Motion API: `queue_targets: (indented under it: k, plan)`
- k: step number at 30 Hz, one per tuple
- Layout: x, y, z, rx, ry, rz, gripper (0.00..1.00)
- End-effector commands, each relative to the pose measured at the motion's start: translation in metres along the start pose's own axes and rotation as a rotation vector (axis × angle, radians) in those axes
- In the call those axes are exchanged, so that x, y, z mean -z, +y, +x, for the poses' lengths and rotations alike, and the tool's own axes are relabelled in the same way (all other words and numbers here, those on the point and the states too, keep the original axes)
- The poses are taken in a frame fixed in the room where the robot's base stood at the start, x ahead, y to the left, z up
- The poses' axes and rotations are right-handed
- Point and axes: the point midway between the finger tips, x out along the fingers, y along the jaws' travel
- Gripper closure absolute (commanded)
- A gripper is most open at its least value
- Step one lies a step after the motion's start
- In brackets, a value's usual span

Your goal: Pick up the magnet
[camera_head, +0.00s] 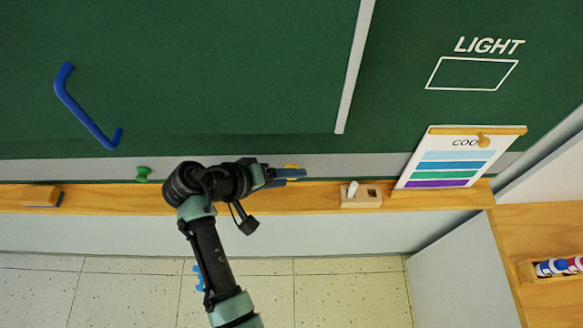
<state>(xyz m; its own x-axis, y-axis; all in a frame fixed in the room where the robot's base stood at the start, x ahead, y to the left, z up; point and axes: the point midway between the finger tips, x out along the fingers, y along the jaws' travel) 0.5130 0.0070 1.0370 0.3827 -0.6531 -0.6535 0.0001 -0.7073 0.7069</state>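A small green knob-shaped magnet (143,174) is on the grey strip at the foot of the green board, left of my arm. A yellow-orange knob (484,141), also magnet-like, is on the colour card at the right. My gripper (291,174) points right, level with the grey strip just above the wooden ledge. A small yellow piece (291,166) shows at the upper edge of its blue fingers. The fingers hide most of that piece, and I cannot tell whether they grip it or are only in front of it. The finger gap is not clear from this side.
On the wooden ledge (105,198) are a wooden eraser (41,196) at left and a wooden block with white chalk (362,197) right of my gripper. The "COOL" colour card (445,160) stands farther right. A blue handle (85,108) sits on the board (220,70).

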Motion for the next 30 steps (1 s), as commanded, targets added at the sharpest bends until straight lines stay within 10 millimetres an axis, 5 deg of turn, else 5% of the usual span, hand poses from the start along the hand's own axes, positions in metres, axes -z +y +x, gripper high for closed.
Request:
queue_targets:
  k: [1, 10, 26, 30]
  plan:
    - [0.000, 0.000, 0.000, 0.000, 0.000, 0.000, 0.46]
    - [0.000, 0.000, -0.001, 0.000, 0.000, 0.000, 1.00]
    - [-0.005, 0.004, -0.006, -0.001, 0.001, 0.001, 1.00]
    - [0.000, 0.019, -0.021, -0.001, 0.002, 0.007, 1.00]
